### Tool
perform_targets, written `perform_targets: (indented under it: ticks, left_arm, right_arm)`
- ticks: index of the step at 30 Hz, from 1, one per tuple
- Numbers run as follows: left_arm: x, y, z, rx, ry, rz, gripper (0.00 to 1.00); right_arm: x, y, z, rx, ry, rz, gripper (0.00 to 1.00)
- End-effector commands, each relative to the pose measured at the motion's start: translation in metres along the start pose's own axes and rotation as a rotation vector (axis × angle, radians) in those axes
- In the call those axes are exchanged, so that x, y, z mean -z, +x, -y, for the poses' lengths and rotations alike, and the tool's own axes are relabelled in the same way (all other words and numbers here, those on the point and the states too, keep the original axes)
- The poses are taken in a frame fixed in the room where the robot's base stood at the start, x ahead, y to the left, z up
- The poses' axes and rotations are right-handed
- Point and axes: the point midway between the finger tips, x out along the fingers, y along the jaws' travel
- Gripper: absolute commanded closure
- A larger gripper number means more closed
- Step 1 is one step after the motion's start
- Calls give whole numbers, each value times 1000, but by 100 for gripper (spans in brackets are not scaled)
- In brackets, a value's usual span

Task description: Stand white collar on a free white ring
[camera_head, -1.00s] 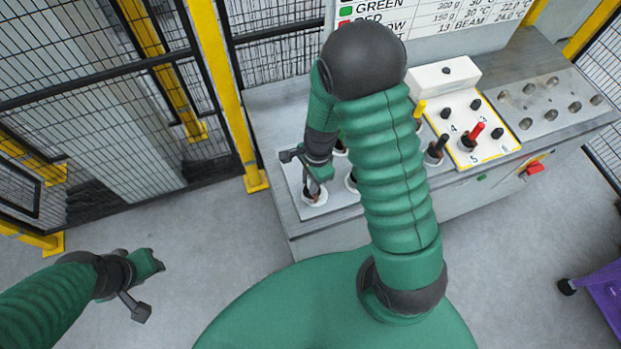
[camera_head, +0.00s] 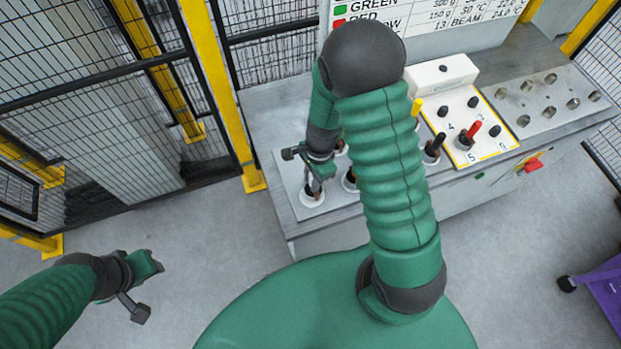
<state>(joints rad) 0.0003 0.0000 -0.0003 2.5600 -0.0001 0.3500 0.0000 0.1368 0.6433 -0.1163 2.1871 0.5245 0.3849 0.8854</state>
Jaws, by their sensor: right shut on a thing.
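My right gripper (camera_head: 316,185) is shut at the front left of the bench, low over a white ring (camera_head: 312,200) on a pale plate. The white collar between its fingers is small and mostly hidden by them; I cannot tell whether it touches the ring.
On the bench to the right stand a black-handled piece (camera_head: 434,147), a red-handled piece (camera_head: 470,133) and a yellow-handled piece (camera_head: 416,107). A plate with several metal studs (camera_head: 549,100) lies farther right. A yellow post (camera_head: 217,90) and mesh fence stand left of the bench.

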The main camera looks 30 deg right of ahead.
Motion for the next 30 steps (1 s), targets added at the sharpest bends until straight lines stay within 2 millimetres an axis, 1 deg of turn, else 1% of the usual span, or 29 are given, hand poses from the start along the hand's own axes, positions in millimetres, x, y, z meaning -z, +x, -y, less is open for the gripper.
perform_targets:
  ticks: [16, 22, 23, 28, 30]
  left_arm:
    - [-2, 11, 0, 0, 1, 0, 64]
    - [-2, 10, 0, 0, 0, 0, 64]
    - [-2, 10, 0, 0, 0, 0, 64]
    - [-2, 10, 0, 0, 1, 0, 64]
    - [-2, 10, 0, 0, 1, 0, 64]
  right_arm:
    - [-1, 14, 0, 1, -1, -3, 100]
    - [0, 13, 0, 1, 0, -1, 100]
    - [0, 13, 0, 1, 0, -1, 75]
    - [1, 13, 0, 1, 0, -1, 52]
    - [0, 13, 0, 1, 0, -1, 51]
